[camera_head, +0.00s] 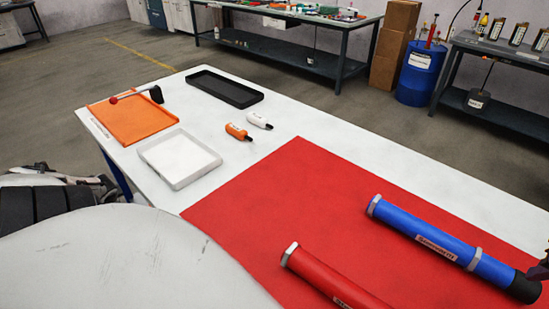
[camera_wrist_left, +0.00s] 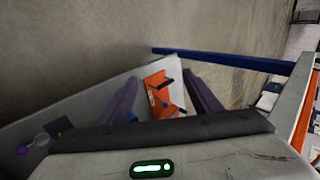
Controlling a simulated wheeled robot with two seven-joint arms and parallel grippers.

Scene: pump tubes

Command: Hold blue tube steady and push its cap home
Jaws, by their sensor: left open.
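The blue tube (camera_head: 425,238) lies on the red mat (camera_head: 290,185) at the right of the head view. It has a grey collar at its upper left end, a grey band further along and a white label. A black cap (camera_head: 524,288) sits at its lower right end; I cannot tell how far on it is. A dark purple part of my right gripper (camera_head: 540,263) shows at the right edge, close to the cap; most of it is out of frame. My left gripper (camera_wrist_left: 160,79) is open and empty in the left wrist view, above the table's tray end, away from the tube.
A red tube (camera_head: 335,280) lies on the mat, partly cut off. An orange tray (camera_head: 130,120) with a red-knobbed tool, a white tray (camera_head: 180,158), a black tray (camera_head: 224,88) and two small bottles, orange (camera_head: 236,132) and white (camera_head: 259,121), stand on the table's far part.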

